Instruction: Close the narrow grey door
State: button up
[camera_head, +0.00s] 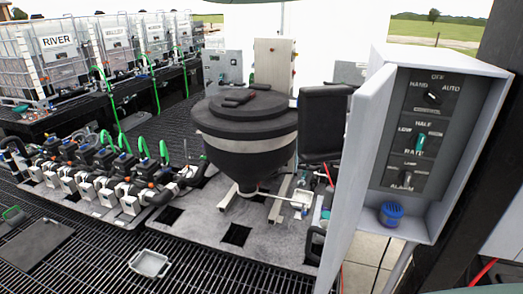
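The narrow grey door (352,180) stands open on the left side of a light grey control box (467,160) at the right of the head view. It is swung outward toward me and I see it at a steep angle. The open box shows a dark switch panel (421,128) with several rotary switches, labelled OFF, HAND, AUTO, HALF, LOW, RATE and ALARM. A blue ribbed knob or cap (391,213) sits low in the box, below the panel. My gripper is not in view.
A black hopper tank (245,135) stands left of the door on a grey base plate. A manifold with several valves (100,180) and white caged totes (55,55) lie farther left. A dark post (470,225) rises beside the box. A small tray (150,264) lies on the grating.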

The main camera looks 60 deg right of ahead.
aim_at(370, 104)
jog(key=i+z, duration=0.3)
jog(key=z, duration=0.15)
jog(key=i+j+z, duration=0.15)
jog(key=i+z, duration=0.15)
jog(key=z, duration=0.15)
jog(key=i+j+z, duration=0.2)
jog(key=z, duration=0.25)
jog(key=i+j+z, duration=0.3)
jog(key=z, duration=0.15)
jog(key=i+j+z, duration=0.15)
jog(key=z, duration=0.2)
jog(key=i+j+z, duration=0.15)
jog(key=j+z, duration=0.2)
jog(key=i+j+z, duration=0.1)
jog(key=j+z, duration=0.25)
jog(key=l, duration=0.1)
